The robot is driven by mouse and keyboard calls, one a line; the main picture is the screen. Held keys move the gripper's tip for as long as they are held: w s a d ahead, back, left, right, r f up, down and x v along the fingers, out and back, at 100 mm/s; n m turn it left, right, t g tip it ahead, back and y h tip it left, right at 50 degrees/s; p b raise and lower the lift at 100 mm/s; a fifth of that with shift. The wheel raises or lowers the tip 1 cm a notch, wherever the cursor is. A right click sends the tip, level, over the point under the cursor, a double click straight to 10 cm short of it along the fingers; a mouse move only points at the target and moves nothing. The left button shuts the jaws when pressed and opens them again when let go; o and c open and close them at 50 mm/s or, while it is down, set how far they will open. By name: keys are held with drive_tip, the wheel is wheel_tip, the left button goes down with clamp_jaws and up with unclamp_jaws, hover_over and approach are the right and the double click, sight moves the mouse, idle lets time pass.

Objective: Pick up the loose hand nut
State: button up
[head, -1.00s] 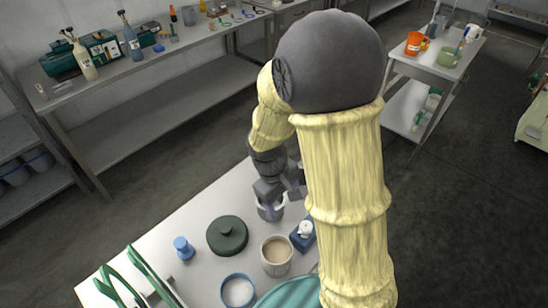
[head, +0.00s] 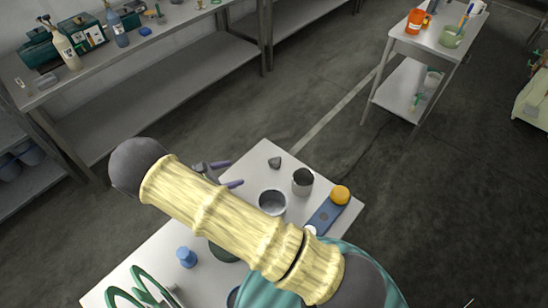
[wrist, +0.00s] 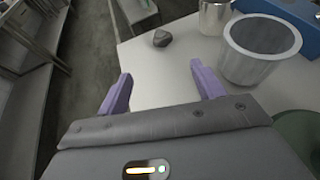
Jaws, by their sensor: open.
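A small dark grey lump-like piece (head: 275,162), which looks like the loose hand nut, lies on the far corner of the white table (head: 262,152). In the wrist view the nut (wrist: 162,38) lies beyond the fingertips, roughly between their lines. My gripper (head: 230,174) is open and empty, with its purple fingers left of the nut and apart from it. In the wrist view my gripper (wrist: 160,77) has its fingers spread wide over the table's edge. My arm hides part of the table.
A grey cup (head: 272,203) and a metal beaker (head: 303,182) stand near the nut. A blue tray (head: 322,219) with an orange round thing (head: 340,195) is at right. A blue knob-shaped piece (head: 186,257) and green hoops (head: 135,287) are at left. Floor lies beyond the table edge.

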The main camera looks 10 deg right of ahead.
drive_tip(key=shift+s, duration=0.1)
drive_tip(key=shift+d, duration=0.1)
drive_tip(key=b, duration=0.2)
approach(273, 162)
drive_tip(key=x, duration=0.3)
drive_tip(key=shift+d+f, duration=0.15)
drive_tip(key=shift+f, duration=0.1)
drive_tip(key=shift+d+f, duration=0.1)
drive_tip(key=shift+d, duration=0.25)
drive_tip(key=b+x, duration=0.1)
drive_tip(key=x, duration=0.4)
drive_tip(key=shift+d, duration=0.15)
drive_tip(key=c, duration=1.1)
